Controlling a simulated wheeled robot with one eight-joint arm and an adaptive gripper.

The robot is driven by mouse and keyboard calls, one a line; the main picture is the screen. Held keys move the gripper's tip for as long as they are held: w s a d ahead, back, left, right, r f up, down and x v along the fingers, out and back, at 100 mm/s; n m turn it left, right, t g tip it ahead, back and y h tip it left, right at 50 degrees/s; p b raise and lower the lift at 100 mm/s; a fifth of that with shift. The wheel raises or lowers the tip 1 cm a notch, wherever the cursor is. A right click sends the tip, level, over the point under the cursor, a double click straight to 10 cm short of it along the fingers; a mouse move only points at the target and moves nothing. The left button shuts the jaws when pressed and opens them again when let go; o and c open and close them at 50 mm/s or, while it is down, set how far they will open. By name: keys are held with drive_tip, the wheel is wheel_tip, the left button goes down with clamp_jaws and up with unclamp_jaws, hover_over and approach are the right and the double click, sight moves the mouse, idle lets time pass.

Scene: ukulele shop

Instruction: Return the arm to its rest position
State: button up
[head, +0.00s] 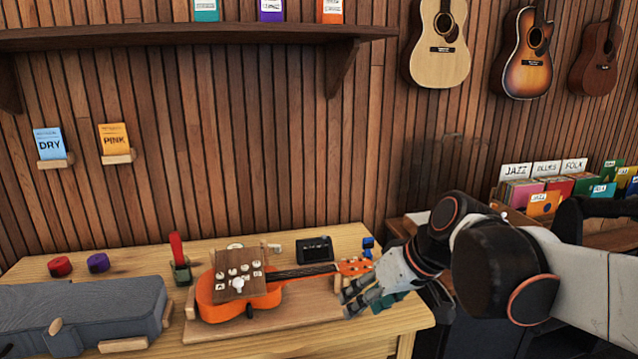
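My arm (500,255) comes in from the right edge and folds down toward the right end of the workbench (275,345). My gripper (365,293) is at the right end of the bench, close to the head of an orange ukulele (290,297). I cannot tell whether it touches the ukulele. A teal-green thing (388,300) shows beside the gripper, partly hidden by it. The gap between the fingers is not clear, so I cannot tell whether they are open or shut. The ukulele lies on a wooden board, with a brown plate of white knobs (238,278) over its body.
A grey case (85,312) lies on the bench's left. A red upright thing (177,250), a small black box (314,250) and two round pucks (60,266) stand behind. Record bins (540,198) are at right. Guitars (438,45) and a shelf (180,37) hang on the wall.

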drive_tip(key=s+d+f+m+t+h, duration=0.1)
drive_tip(key=s+d+f+m+h, duration=0.1)
drive_tip(key=s+d, duration=0.3)
drive_tip(key=s+d+f+m+t+h, duration=0.1)
drive_tip(key=s+d+f+m+h, duration=0.1)
drive_tip(key=s+d, duration=0.4)
drive_tip(key=s+h, duration=0.1)
drive_tip(key=s, duration=0.1)
drive_tip(key=shift+s+d+f+m+t, duration=0.25)
drive_tip(key=shift+s+d+m+t, duration=0.05)
drive_tip(key=shift+s+m+t, duration=0.1)
drive_tip(key=shift+a, duration=0.15)
idle(0.4)
